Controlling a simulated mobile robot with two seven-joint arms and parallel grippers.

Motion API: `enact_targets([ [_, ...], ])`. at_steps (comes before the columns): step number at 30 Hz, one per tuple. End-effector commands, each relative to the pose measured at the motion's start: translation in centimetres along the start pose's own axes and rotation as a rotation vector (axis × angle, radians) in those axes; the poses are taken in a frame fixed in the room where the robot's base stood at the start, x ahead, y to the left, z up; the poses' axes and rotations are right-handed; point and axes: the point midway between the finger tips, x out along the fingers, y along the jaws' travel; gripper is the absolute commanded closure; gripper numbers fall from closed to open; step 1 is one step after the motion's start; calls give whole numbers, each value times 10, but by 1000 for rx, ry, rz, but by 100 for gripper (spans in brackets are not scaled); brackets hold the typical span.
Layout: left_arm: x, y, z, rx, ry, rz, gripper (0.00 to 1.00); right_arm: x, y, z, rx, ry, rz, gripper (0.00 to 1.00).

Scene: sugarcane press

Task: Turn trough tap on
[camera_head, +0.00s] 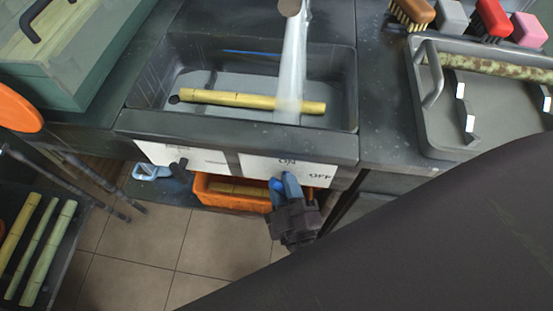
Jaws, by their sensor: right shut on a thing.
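The trough (345,88) is a dark sink set into the counter. A pale stream of water (293,60) falls from the spout (291,7) into it. A white label (262,166) on the trough's front reads ON and OFF. My right gripper (284,186), with blue fingertips, is just below the ON mark. It is shut on the tap handle, which its fingers mostly hide. My left gripper is out of view.
A yellow cane (250,101) lies in the trough. An orange crate (232,199) stands below, behind my gripper. Brushes (411,12) and a grey tray (440,140) are at right. A green box (60,50) is at left, with canes (47,254) in a bin below.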

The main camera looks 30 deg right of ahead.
Motion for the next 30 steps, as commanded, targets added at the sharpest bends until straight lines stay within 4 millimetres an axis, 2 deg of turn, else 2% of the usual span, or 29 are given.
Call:
enact_targets([
  [1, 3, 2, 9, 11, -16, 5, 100, -5, -7, 7, 29, -5, -4, 98],
  [12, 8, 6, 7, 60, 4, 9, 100, -2, -3, 3, 175, 32, 62, 98],
  [29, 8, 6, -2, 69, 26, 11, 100, -1, -2, 0, 200, 43, 75, 98],
  [30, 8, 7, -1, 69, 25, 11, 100, -1, -2, 0, 200, 43, 75, 70],
])
